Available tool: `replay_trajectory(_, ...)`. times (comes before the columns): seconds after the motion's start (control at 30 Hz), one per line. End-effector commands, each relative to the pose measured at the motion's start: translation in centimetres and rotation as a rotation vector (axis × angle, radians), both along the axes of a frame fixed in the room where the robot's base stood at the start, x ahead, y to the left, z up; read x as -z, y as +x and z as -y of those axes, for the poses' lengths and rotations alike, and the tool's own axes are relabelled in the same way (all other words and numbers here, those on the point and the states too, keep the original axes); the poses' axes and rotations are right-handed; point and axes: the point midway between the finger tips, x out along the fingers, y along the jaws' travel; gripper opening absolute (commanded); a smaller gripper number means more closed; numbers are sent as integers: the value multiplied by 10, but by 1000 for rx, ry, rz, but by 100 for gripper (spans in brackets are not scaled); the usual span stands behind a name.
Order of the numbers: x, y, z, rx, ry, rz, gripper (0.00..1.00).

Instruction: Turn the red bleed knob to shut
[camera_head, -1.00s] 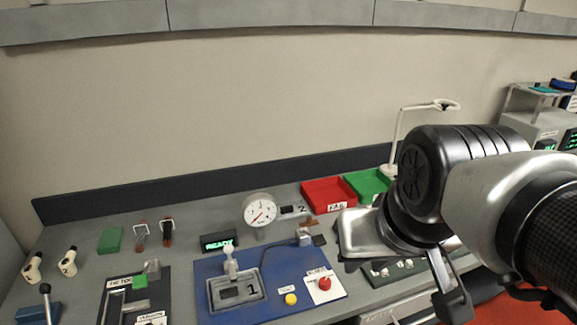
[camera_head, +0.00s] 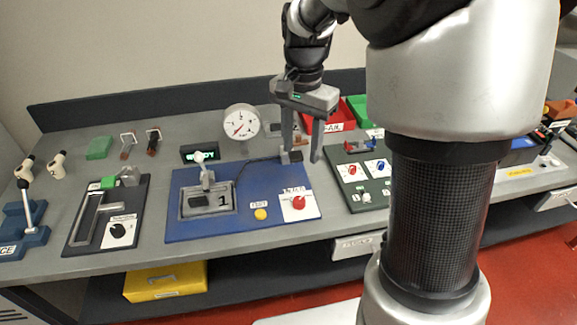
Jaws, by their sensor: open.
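The red bleed knob (camera_head: 299,202) sits on a white plate at the right end of the blue board (camera_head: 245,227). A yellow button (camera_head: 261,214) is to its left. My gripper (camera_head: 301,158) points down with its two fingers apart and nothing between them. In the picture its fingertips are above and behind the red knob, near the board's back right corner. They do not appear to touch the knob. The knob's exact angle is too small to read.
A pressure gauge (camera_head: 241,122) and a green-lit display (camera_head: 200,153) stand behind the blue board. A dark green board (camera_head: 372,196) with red and blue knobs is to the right. A black board (camera_head: 82,237) is at left. Red and green bins stand behind my gripper.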

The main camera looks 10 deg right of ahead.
Motion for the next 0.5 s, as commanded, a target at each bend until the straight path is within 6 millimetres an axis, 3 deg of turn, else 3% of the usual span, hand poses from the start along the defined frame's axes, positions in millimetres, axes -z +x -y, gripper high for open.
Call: replay_trajectory(0.5, 106, -2, 0, -2, 0, -4, 44)
